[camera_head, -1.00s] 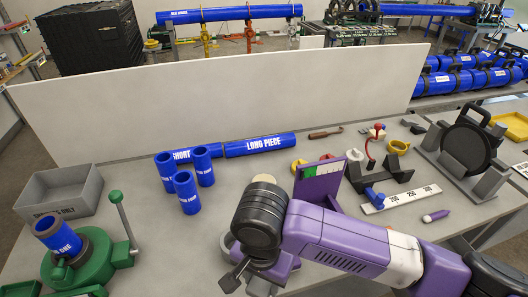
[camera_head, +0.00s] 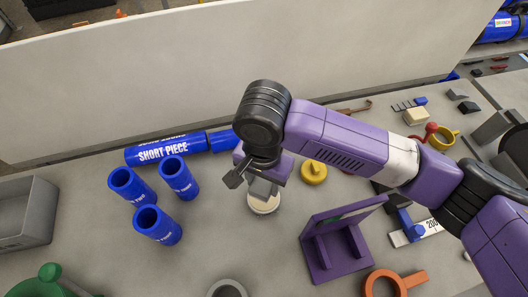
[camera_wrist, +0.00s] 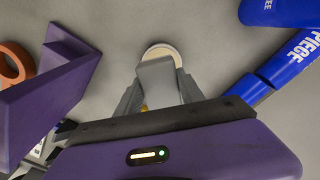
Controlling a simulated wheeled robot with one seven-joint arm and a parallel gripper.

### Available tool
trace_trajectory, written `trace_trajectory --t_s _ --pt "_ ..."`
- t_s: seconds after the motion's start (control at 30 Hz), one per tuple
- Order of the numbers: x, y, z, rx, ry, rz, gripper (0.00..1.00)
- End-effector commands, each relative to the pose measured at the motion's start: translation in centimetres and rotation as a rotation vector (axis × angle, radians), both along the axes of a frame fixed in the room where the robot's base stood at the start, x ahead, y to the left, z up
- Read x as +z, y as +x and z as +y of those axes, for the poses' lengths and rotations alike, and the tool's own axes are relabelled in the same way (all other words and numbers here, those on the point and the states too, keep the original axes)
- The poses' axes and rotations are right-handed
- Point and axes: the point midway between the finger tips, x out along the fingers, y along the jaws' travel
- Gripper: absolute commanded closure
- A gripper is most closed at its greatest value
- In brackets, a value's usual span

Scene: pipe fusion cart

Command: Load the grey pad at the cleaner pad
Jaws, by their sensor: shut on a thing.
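My gripper (camera_head: 262,184) points down over the bench and is shut on a grey block, the grey pad (camera_wrist: 158,80), which sits between its two fingers in the wrist view. A cream round disc (camera_head: 265,204), likely the cleaner pad, is right under the gripper. It also shows just past the grey pad in the wrist view (camera_wrist: 163,51). The grey pad covers part of the disc. I cannot tell whether the two touch.
Three upright blue tubes (camera_head: 158,226) stand to the left, with lying blue pipes (camera_head: 166,150) behind. A yellow knobbed piece (camera_head: 314,173) and a purple stand (camera_head: 340,244) are close on the right. A grey bin (camera_head: 24,218) is far left. A white panel (camera_head: 200,70) closes the back.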

Motion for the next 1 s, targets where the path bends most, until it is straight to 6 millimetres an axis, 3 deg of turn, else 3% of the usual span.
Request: trace_trajectory --t_s 0.27,0.7,1.0 --pt "-0.8 0.0 0.0 0.0 0.0 0.0 0.87" --pt "-4.9 0.0 0.0 0.001 -0.001 0.0 0.87" --pt "-6.1 0.0 0.0 0.001 0.0 0.0 0.87"
